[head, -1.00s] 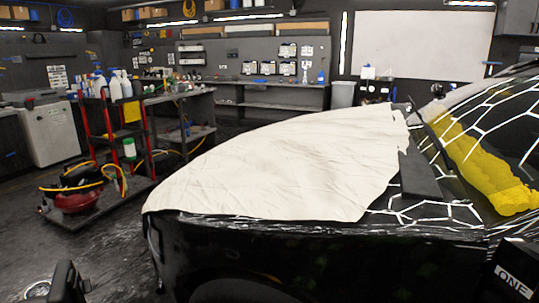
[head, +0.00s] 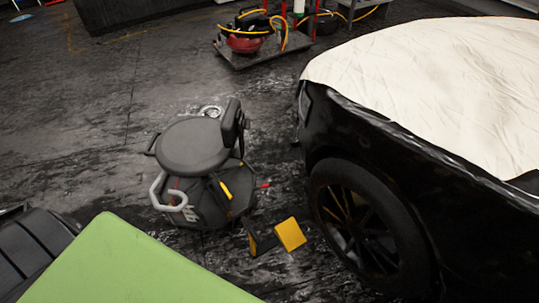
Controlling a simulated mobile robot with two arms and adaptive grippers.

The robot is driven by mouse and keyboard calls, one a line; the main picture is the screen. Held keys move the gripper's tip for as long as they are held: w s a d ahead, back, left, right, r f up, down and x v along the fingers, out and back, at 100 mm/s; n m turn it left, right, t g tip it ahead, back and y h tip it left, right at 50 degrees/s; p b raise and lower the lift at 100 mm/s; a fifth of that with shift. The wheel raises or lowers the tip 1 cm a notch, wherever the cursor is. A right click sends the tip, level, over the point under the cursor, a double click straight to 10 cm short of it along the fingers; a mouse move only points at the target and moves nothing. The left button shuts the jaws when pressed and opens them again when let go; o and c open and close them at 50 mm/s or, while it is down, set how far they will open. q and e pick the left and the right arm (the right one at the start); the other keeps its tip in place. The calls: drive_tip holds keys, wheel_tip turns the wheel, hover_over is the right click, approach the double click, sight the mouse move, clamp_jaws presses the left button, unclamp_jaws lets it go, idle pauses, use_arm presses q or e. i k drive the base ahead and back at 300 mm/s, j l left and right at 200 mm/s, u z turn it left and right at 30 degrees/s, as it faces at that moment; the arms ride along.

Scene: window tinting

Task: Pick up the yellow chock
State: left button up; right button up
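A yellow chock (head: 290,234) lies on the dark floor in the lower middle of the head view, a little left of the black car's front wheel (head: 368,228). It shows a bright yellow square face, with a dark part and a smaller yellow piece to its left. A narrow strip of floor seems to separate it from the tyre. Neither of my grippers is in view.
A black rolling stool (head: 195,146) with a tool tray base stands just behind and left of the chock. A green flat surface (head: 125,268) fills the lower left, beside a black ribbed case (head: 28,250). Open floor (head: 110,110) lies at the left.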

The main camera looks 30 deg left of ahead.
sight(276, 231)
drive_tip(key=u, duration=0.8)
